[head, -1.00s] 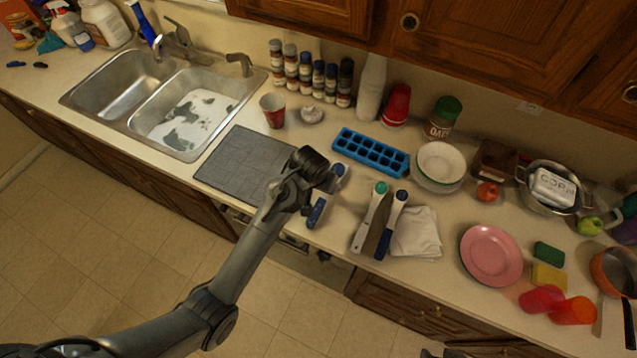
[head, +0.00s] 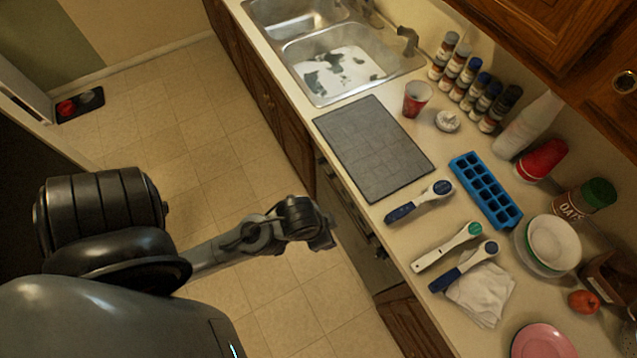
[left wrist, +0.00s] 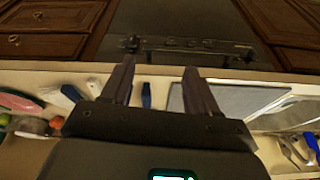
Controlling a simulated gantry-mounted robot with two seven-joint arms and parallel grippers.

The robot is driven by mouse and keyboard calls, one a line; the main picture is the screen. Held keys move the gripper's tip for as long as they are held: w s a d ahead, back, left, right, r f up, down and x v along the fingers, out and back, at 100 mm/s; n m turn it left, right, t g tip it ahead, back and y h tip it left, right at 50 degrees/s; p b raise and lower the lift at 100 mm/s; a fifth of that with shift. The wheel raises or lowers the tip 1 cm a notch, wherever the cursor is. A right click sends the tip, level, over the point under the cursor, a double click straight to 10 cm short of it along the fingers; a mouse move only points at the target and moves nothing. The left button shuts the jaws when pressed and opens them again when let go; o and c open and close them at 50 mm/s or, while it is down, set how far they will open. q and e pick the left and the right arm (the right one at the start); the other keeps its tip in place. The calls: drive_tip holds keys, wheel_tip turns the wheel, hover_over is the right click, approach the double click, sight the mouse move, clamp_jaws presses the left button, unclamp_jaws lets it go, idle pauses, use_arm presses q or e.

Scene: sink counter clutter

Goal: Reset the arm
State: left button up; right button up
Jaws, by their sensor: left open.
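My left arm reaches in from the left of the head view, with its gripper (head: 322,236) over the floor just off the counter's front edge. In the left wrist view the two fingers of that gripper (left wrist: 160,66) are spread apart with nothing between them. It touches no object that I can see. My right gripper is out of both views.
The counter holds a grey mat (head: 372,148), a blue-handled utensil (head: 420,201), two more utensils, a white cloth (head: 480,294), a blue ice tray (head: 485,190), a red cup (head: 416,99) and several spice bottles. The sink (head: 335,65) is behind.

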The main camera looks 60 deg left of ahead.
use_arm(q)
drive_tip(key=shift+s+r, duration=0.35)
drive_tip(key=shift+s, duration=0.45)
